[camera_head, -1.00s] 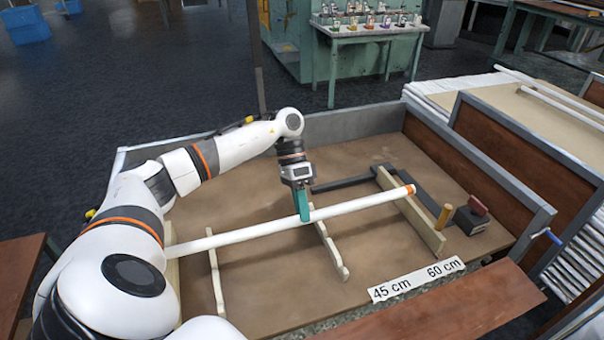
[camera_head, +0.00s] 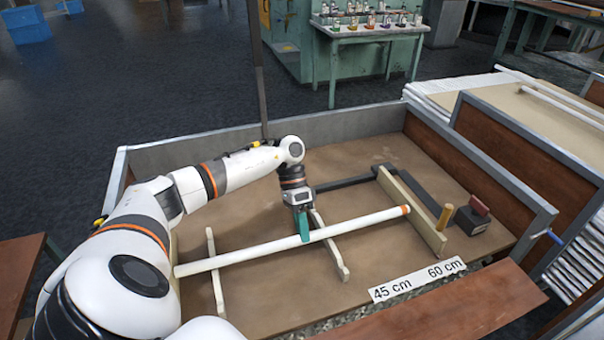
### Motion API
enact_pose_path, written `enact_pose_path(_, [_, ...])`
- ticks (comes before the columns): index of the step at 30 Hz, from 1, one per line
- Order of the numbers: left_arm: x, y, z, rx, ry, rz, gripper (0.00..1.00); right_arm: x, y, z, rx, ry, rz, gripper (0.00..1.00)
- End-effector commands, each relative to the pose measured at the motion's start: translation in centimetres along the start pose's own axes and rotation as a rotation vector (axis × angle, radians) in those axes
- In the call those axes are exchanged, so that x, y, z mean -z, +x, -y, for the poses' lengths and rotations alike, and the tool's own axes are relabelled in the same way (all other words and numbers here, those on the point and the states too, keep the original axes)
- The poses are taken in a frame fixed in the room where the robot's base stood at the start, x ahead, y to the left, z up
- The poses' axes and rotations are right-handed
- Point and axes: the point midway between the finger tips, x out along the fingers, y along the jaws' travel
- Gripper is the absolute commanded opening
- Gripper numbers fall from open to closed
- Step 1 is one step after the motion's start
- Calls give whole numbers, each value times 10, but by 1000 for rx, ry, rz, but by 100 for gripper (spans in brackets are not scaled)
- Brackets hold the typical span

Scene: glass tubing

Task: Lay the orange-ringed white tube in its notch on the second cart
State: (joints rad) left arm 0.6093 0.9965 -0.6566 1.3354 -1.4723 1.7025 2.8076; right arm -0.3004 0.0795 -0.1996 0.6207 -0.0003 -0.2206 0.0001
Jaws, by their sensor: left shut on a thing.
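The white tube (camera_head: 355,223) with an orange ring near its right end (camera_head: 405,210) lies lengthwise across the cart (camera_head: 262,286). My left gripper (camera_head: 304,232) comes down from above and its teal fingers are shut on the tube near its middle. The tube crosses above or on pale wooden notched rails: a left one (camera_head: 216,290), a middle one (camera_head: 337,258) and a taller right one (camera_head: 428,228). I cannot tell whether the tube touches them or sits in a notch. My right gripper is not in view.
A wooden peg (camera_head: 444,216) and a dark block with a red top (camera_head: 472,216) stand right of the tube's ringed end. A white label strip (camera_head: 416,279) reads 45 cm and 60 cm. Grey-rimmed walls (camera_head: 340,124) edge the cart. More tubes (camera_head: 560,100) lie at upper right.

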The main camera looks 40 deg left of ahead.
Motion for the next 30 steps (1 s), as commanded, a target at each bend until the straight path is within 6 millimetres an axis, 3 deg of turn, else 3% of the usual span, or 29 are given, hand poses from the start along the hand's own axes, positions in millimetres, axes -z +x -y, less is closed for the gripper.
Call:
enact_pose_path(5, [0, 4, -2, 0, 0, 0, 0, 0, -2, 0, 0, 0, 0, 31])
enact_pose_path(6, [0, 4, -2, 0, 0, 0, 29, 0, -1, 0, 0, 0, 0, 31])
enact_pose_path(9, [0, 4, -2, 0, 0, 0, 44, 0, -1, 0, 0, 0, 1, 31])
enact_pose_path(22, [0, -6, 4, -2, 3, 0, 44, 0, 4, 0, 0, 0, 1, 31])
enact_pose_path(30, [-1, -66, 4, -3, 0, 6, 44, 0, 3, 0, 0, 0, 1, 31])
